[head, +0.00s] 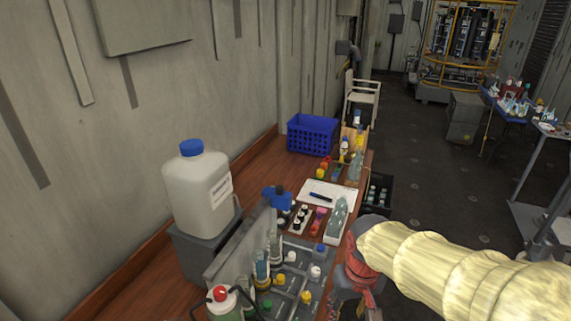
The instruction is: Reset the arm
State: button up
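My arm, in a pale yellow ribbed cover, comes in from the lower right of the head view. Its end with my gripper (358,280) is red and dark grey and hangs beside the right edge of the wooden bench (150,275). The fingers are too small and partly hidden, so I cannot tell whether they are open or shut. I see nothing clearly held.
A white jug with a blue cap (197,185), a blue basket (312,134), bottles, vials and a grey rack (290,285) crowd the bench. A black crate (378,190) is beside it. Dark floor (430,165) is open to the right, before a cluttered blue table (510,112).

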jog(key=s+d+r+m+t+b, duration=0.1)
jog(key=s+d+r+t+b, duration=0.2)
jog(key=s+r, duration=0.4)
jog(key=shift+s+d+m+t+b, duration=0.3)
jog(key=shift+s+d+t, duration=0.55)
jog(key=shift+s, duration=0.65)
